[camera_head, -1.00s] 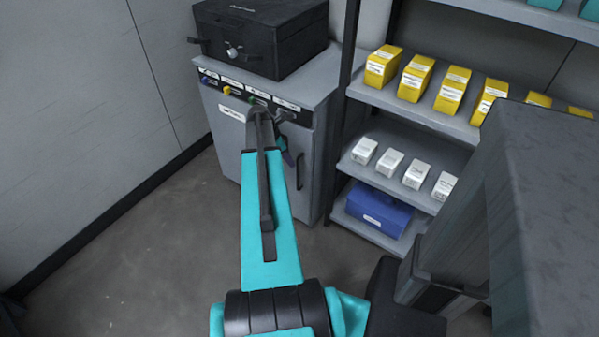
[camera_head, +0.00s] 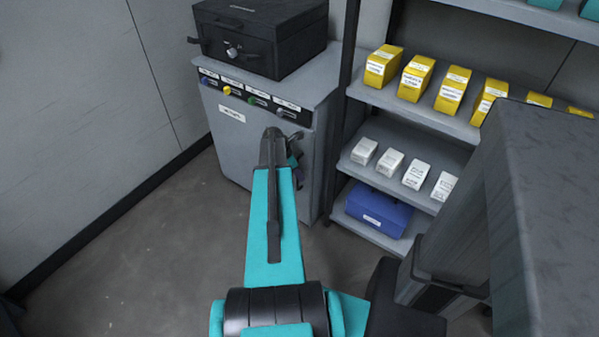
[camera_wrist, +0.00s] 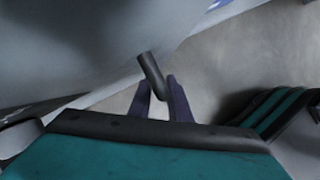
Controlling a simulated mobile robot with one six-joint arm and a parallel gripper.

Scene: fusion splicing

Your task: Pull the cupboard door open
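The grey cupboard (camera_head: 232,150) stands against the back wall, and its front door looks shut in the head view. The door's dark handle (camera_wrist: 152,72) shows in the wrist view as a short bar. The purple fingers of my gripper (camera_wrist: 158,84) stand on either side of the bar's lower end, with little room between. Whether they press on it cannot be told. In the head view my gripper (camera_head: 297,168) is at the right side of the door, mostly hidden by my arm.
A black case (camera_head: 265,40) sits on the cupboard. A row of coloured connectors (camera_head: 250,97) runs above the door. Shelves (camera_head: 425,125) with yellow and white boxes and a blue bin (camera_head: 380,210) stand close on the right. The floor (camera_head: 140,240) on the left is clear.

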